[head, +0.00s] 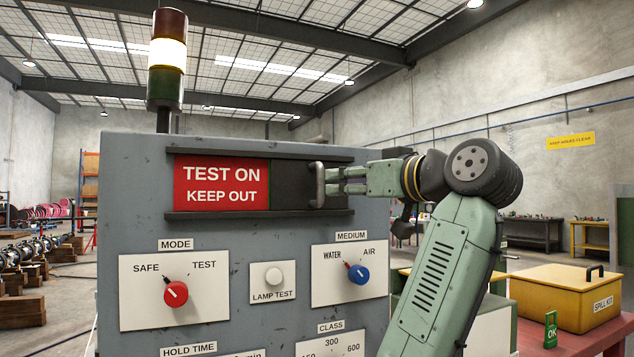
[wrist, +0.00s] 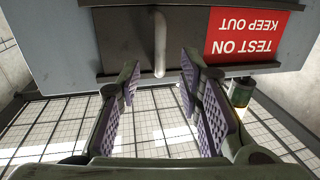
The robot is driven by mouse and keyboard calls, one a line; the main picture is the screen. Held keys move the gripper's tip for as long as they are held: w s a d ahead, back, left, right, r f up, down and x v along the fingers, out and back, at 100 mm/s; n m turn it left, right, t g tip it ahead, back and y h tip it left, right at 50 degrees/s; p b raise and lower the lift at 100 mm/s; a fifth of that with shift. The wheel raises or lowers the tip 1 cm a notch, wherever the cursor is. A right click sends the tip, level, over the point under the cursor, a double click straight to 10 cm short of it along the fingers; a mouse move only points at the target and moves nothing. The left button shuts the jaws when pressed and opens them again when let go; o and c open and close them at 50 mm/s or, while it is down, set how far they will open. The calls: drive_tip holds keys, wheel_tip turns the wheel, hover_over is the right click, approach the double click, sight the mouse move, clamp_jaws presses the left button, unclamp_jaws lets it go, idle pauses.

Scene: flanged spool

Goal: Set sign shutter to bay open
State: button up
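The sign shutter (head: 295,182) is a dark panel in a rail on the grey cabinet, covering the right part of the sign slot. The red sign (head: 221,185) reading "TEST ON KEEP OUT" shows to its left. A grey upright bar handle (head: 318,185) stands on the shutter. In the wrist view the handle (wrist: 160,42) lies ahead, in line with the gap between the fingers, and the red sign (wrist: 247,35) appears upside down. My gripper (head: 338,180) is just right of the handle in the head view; the wrist view shows it (wrist: 160,70) open with nothing between its pads.
Rails run above and below the sign (head: 260,213). Under it are the red mode knob (head: 176,293), lamp test button (head: 273,277) and blue medium knob (head: 358,274). A signal tower (head: 167,60) stands on top, its middle lit. A yellow spill kit (head: 570,297) sits at right.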

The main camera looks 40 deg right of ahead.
sight(323, 184)
drive_tip(key=w+p, duration=0.2)
drive_tip(key=w, duration=0.6)
drive_tip(key=shift+w+d+f, duration=0.1)
drive_tip(key=shift+w+d, duration=0.05)
drive_tip(key=shift+w, duration=0.05)
clamp_jaws()
idle(0.5)
